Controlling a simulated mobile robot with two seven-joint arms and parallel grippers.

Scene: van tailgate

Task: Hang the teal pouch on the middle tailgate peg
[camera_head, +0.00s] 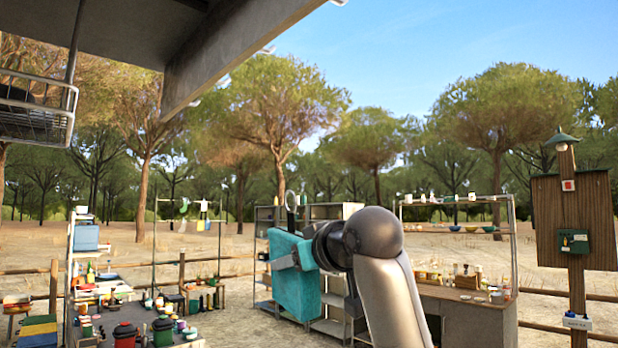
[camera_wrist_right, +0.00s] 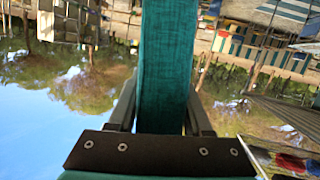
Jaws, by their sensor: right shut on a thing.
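The teal pouch (camera_head: 290,295) is held upright in the air in the head view, with a ring-shaped loop (camera_head: 291,201) standing up from its top. My right gripper (camera_head: 284,261) is shut on the pouch near its upper part. In the right wrist view the pouch (camera_wrist_right: 165,70) runs between the two fingers (camera_wrist_right: 163,110). The raised tailgate (camera_head: 215,60) is at the upper left, above and left of the pouch. Small pale pegs stick out along its edge, the middle one (camera_head: 223,81) between two others. The loop is below the pegs and apart from them. My left gripper is not in view.
A wire basket (camera_head: 38,110) hangs at the left. A stall table (camera_head: 130,330) with pots and bottles stands at the lower left. Shelves (camera_head: 330,212) stand behind the pouch, and a counter (camera_head: 465,315) is at the right. Open air lies between the pouch and tailgate.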

